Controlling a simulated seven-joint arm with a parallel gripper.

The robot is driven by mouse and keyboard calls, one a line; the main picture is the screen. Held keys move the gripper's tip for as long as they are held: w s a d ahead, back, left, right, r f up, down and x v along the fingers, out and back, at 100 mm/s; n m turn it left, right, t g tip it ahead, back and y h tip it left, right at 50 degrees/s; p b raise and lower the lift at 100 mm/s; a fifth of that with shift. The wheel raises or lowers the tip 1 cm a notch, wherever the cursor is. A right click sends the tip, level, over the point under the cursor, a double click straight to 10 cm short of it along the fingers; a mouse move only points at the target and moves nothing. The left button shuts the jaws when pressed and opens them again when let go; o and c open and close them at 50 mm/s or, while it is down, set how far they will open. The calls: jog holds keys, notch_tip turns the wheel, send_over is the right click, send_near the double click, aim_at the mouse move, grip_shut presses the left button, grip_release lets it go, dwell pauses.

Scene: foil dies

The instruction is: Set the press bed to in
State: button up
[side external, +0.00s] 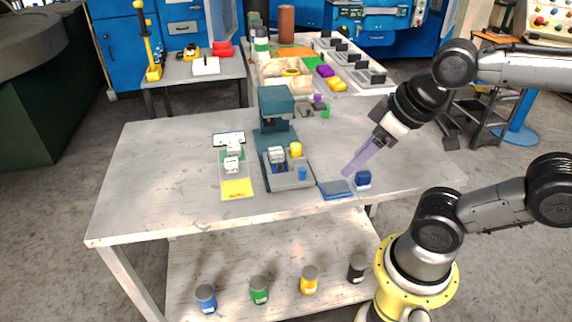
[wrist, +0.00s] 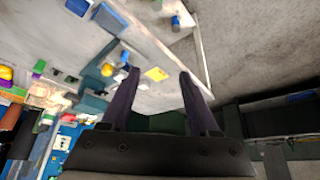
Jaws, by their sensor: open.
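The teal press (side external: 277,105) stands upright near the middle of the table. Its grey press bed (side external: 297,184) lies low in front of the press column, at the near side. On the bed are a blue and white block (side external: 277,156), a yellow cylinder (side external: 296,149) and a small blue cylinder (side external: 302,174). My gripper (side external: 347,171) is to the right of the press, apart from the bed, with its long purple fingers slanting down to the left. In the wrist view my gripper (wrist: 158,72) has its two fingers spread with nothing between them.
A yellow card (side external: 237,189) and white pieces (side external: 232,157) are left of the press. Small purple and green items (side external: 318,104) lie behind. The table's left side is clear.

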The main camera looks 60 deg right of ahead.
jog(key=shift+c, duration=0.3)
jog(key=w+d+r+m+g, duration=0.2)
jog(key=w+d+r+m, duration=0.15)
jog(key=w, duration=0.55)
jog(key=m+g, duration=0.2)
jog(key=g, duration=0.2)
send_over(302, 169)
notch_tip(302, 169, down, 7)
notch_tip(302, 169, down, 13)
jog(key=shift+f, duration=0.15)
grip_shut()
dwell(0.6)
